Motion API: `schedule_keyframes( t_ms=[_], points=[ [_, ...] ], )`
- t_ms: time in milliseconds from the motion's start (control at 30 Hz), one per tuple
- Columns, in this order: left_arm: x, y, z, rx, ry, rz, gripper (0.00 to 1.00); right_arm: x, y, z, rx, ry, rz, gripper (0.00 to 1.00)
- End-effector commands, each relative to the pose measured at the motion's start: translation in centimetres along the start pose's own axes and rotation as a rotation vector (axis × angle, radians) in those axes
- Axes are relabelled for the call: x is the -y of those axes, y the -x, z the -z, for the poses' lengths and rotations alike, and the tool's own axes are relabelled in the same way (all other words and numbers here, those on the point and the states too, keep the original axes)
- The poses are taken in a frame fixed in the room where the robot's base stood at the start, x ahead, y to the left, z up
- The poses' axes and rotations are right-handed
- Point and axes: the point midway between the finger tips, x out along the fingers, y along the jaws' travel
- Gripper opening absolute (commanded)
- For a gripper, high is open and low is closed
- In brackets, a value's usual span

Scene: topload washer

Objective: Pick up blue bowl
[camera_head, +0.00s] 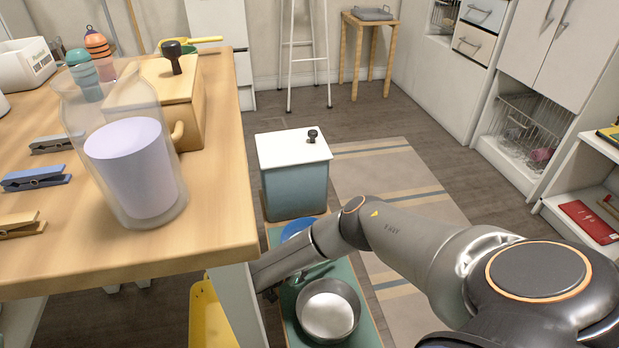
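The blue bowl (296,229) is low on the green surface beyond the table's near right corner. Only part of its blue shape shows, because my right arm (325,237) crosses in front of it. The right arm comes in from the right and reaches down and left to the table leg. My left arm and gripper are not in the picture.
A metal pan (328,310) sits on the green surface (362,300). The wooden table (215,215) fills the left, with a glass jar (172,212) and clothespins near its edge. A white-lidded blue bin (296,190) stands behind the bowl. Floor is open beyond the striped rug.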

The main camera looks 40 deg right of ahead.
Motion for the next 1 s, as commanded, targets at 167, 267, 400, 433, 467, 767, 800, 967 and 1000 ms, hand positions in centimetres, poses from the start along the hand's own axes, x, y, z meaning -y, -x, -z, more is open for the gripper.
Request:
schedule_keyframes(
  t_ms=[167,267,400,433,467,767,800,967,1000],
  points=[
    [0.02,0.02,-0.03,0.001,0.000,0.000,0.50,0.00,0.00,-0.01,0.000,0.000,0.000,0.19],
    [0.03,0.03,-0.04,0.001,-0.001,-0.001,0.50,-0.01,0.00,-0.01,0.000,0.000,0.000,0.08],
    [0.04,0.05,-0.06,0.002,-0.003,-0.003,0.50,-0.02,0.00,-0.01,0.000,0.000,0.000,0.00],
    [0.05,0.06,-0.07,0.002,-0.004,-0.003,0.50,-0.02,-0.01,-0.02,0.000,0.000,0.000,0.00],
    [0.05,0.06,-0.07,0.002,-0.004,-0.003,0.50,-0.02,-0.01,-0.01,0.000,0.000,-0.001,0.00],
    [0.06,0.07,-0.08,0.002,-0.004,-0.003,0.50,-0.04,-0.03,-0.02,-0.001,0.000,-0.001,0.00],
    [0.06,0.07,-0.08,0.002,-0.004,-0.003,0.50,-0.04,-0.04,-0.02,-0.001,0.000,-0.001,0.00],
    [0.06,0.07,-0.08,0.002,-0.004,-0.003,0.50,-0.05,-0.06,-0.01,-0.001,0.000,-0.002,0.00],
    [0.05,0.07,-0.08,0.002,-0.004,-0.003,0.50,-0.05,-0.06,-0.01,-0.001,0.000,-0.002,0.00]
  ],
)
